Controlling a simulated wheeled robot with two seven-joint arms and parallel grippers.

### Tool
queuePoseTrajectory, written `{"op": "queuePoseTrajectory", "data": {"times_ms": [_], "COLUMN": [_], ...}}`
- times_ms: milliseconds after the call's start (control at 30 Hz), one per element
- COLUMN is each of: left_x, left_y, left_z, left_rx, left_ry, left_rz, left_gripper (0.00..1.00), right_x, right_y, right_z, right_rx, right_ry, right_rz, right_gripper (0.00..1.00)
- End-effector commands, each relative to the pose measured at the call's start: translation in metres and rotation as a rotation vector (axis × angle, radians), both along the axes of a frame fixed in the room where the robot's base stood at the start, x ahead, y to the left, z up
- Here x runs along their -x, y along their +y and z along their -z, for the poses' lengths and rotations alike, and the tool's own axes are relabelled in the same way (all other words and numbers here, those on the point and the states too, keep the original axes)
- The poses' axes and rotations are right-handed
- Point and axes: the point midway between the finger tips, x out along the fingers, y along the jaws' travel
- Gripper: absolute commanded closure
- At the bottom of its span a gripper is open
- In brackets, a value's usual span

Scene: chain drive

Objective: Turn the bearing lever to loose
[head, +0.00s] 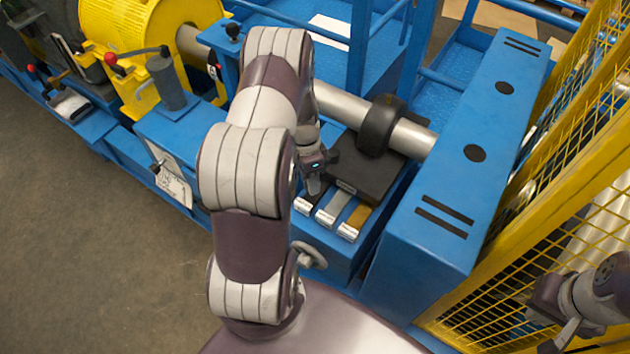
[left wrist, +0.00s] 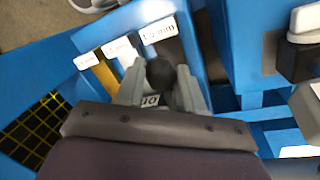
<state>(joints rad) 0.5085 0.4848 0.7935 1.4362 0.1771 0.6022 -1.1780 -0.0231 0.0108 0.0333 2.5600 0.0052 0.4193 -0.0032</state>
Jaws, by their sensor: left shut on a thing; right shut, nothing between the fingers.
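The bearing lever shows as a black ball knob (left wrist: 160,73) in the left wrist view; its shaft and the rest of it are hidden. My left gripper (left wrist: 160,92) has its two grey fingers on either side of this knob and is shut on it. In the head view my left gripper (head: 318,170) is over the blue bench by the black bearing block (head: 368,168), and my arm hides much of that spot. I cannot read the lever's setting. My right gripper (head: 568,338) is at the lower right, shut and empty, apart from everything on the bench.
Strips with white labels (head: 326,216) lie beside the bearing block. A steel shaft (head: 412,138) runs through a black collar (head: 381,124). A blue guard box (head: 487,145) and yellow mesh fence (head: 590,110) bound the right side. A grey handwheel (head: 308,255) stands below.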

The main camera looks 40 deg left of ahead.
Motion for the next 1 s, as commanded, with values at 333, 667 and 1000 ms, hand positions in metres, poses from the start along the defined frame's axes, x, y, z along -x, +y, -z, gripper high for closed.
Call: {"op": "queuePoseTrajectory", "data": {"times_ms": [333,667,1000], "left_x": [-0.0057,-0.0060,-0.0030], "left_y": [0.0068,0.0070,0.0055], "left_z": [-0.0044,-0.0045,-0.0051], "left_rx": [-0.009,-0.010,-0.005], "left_ry": [-0.016,-0.017,-0.008], "left_rz": [0.035,0.034,0.033], "left_gripper": [1.00,0.40,0.38], "right_x": [0.0000,0.0000,0.0000], "right_y": [0.0000,0.0000,0.0000], "right_z": [0.0001,0.0001,0.0007], "right_rx": [0.000,0.000,0.000], "right_ry": [0.000,0.000,0.000], "right_rz": [0.000,0.000,0.000], "right_gripper": [1.00,1.00,1.00]}}
